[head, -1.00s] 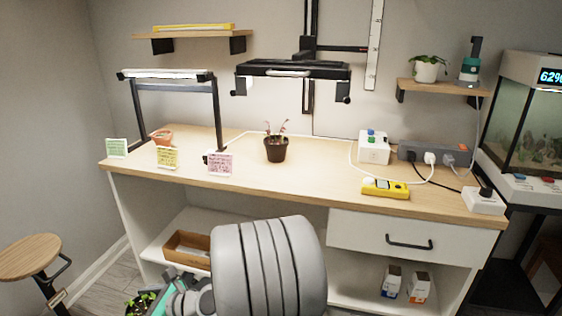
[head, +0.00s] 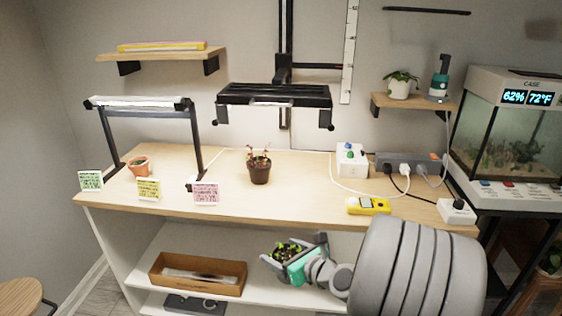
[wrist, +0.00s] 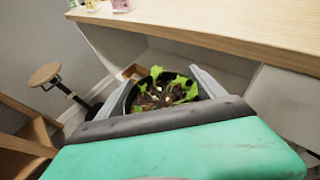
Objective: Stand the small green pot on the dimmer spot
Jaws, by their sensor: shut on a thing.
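The small green pot (wrist: 128,98), with a dark rim, soil and bright green leaves, is between my gripper's fingers. In the head view my teal gripper (head: 284,254) holds it in front of the open shelf, below the tabletop. The pot looks about upright, and its lower part is hidden. The tabletop (head: 310,190) carries a left lamp (head: 140,103) with a pale bar, over a terracotta pot (head: 139,167). A black overhead lamp (head: 275,96) hangs above a brown pot (head: 260,170) with a reddish plant. I cannot tell which spot is dimmer.
Green (head: 91,180), yellow (head: 149,189) and pink (head: 206,193) cards stand along the front edge. A yellow meter (head: 368,206), a white box (head: 350,160) and cables crowd the right side. The tabletop between the pink card and the meter is clear. A wooden box (head: 197,274) sits below.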

